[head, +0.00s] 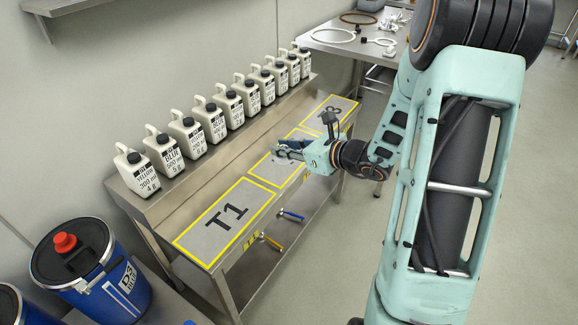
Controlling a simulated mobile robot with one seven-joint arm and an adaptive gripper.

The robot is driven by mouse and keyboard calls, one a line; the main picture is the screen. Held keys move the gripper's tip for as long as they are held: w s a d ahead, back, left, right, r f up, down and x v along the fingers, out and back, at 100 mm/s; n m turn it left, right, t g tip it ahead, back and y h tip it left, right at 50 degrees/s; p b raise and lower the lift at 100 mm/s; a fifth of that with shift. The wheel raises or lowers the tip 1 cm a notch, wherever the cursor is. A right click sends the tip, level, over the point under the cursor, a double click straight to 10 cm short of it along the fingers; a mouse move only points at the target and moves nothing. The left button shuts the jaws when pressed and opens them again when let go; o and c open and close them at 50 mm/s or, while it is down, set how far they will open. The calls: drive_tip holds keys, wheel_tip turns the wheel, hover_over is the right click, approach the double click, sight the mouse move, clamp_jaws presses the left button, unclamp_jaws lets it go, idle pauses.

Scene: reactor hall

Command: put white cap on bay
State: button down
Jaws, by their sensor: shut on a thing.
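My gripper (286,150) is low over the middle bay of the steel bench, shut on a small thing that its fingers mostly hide. I take it for the white cap, but its shape is not clear. The middle bay (264,172) is a grey panel with a yellow outline, and the gripper covers its label. In front of it is the bay marked T1 (212,236), which is bare. Behind it is a third outlined bay (316,126), bare, with its label partly hidden. I cannot tell whether the held thing touches the panel.
A row of several white bottles with black caps (192,138) stands on the raised shelf behind the bays. A blue drum with a red cap (98,268) is at lower left. A far table (346,46) holds rings and small white parts. Open floor lies right of the bench.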

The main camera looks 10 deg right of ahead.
sight(274, 157)
drive_tip(key=shift+w+a+f+m+t+h+b, duration=0.25)
drive_tip(key=shift+w+a+f+m+h+b, duration=0.35)
drive_tip(key=shift+b, duration=1.25)
drive_tip(key=shift+w+a+f+m+t+h+b, duration=0.1)
drive_tip(key=shift+w+a+f+t+h+b, duration=0.2)
drive_tip(key=shift+f+b, duration=1)
drive_tip(key=b, duration=0.3)
drive_tip(key=a+m+h+b, duration=0.1)
drive_tip(key=b, duration=0.3)
drive_tip(key=shift+w+a+f+t, duration=0.1)
drive_tip(key=shift+w+a+t, duration=0.15)
drive_tip(key=shift+a+t, duration=0.1)
drive_tip(key=shift+m, duration=0.3)
drive_tip(key=w+d+f+b, duration=0.1)
drive_tip(key=w+f, duration=0.2)
drive_tip(key=w, duration=0.1)
drive_tip(key=w+d+f+b, duration=0.1)
drive_tip(key=w+d+f, duration=0.1)
drive_tip(key=w+f, duration=0.1)
drive_tip(key=w+d+f+b, duration=0.1)
drive_tip(key=w+f, duration=0.1)
drive_tip(key=w, duration=0.3)
drive_tip(key=shift+w+d+f, duration=0.15)
drive_tip(key=shift+d+f, duration=0.15)
drive_tip(key=shift+f, duration=0.1)
drive_tip(key=shift+w+d+f+b, duration=0.1)
drive_tip(key=shift+w+f+b, duration=0.25)
drive_tip(key=shift+f, duration=0.15)
drive_tip(key=shift+f+b, duration=0.5)
drive_tip(key=shift+f, duration=1)
